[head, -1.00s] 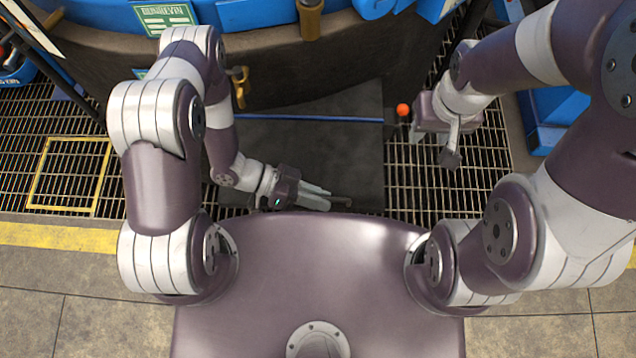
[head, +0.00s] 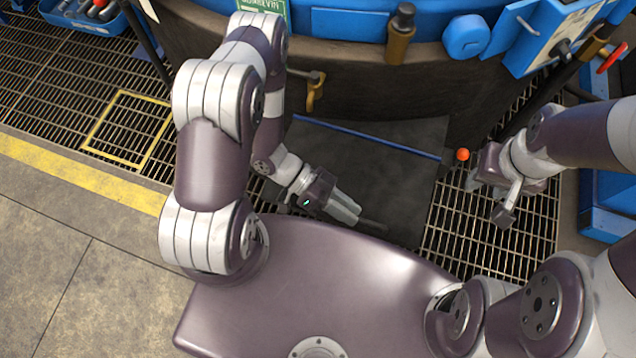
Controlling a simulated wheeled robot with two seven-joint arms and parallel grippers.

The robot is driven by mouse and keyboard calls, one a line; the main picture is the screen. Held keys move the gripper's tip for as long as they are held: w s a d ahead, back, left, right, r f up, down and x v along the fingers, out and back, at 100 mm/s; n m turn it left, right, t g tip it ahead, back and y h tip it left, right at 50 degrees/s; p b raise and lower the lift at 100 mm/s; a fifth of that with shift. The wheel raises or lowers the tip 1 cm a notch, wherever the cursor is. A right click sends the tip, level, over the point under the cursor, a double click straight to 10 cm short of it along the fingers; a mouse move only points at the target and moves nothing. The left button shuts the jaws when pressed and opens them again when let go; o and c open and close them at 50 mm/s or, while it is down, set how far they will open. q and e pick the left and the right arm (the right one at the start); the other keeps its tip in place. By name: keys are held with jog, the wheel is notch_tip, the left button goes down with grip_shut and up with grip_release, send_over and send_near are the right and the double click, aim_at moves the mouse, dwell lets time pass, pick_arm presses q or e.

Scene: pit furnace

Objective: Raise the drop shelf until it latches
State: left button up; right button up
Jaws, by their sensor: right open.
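The drop shelf appears to be the dark flat panel (head: 395,165) below the furnace's curved wall. A blue strip (head: 365,138) runs along its far side, with an orange ball (head: 462,154) at the strip's right end. My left gripper (head: 345,208) is over the panel's near part, its pale fingers close together beside a dark bar (head: 373,226). Whether they grip this bar is unclear. My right gripper (head: 503,213) is open, right of the panel over the grating, apart from the ball. No latch is clearly visible.
The furnace wall (head: 370,85) with its blue rim stands behind the panel. A brass-coloured fitting (head: 315,92) sticks out near my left arm. Floor grating (head: 480,232) lies right of the panel. A blue box structure (head: 605,200) stands at far right.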

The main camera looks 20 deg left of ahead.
pick_arm(q)
jog(key=v, duration=1)
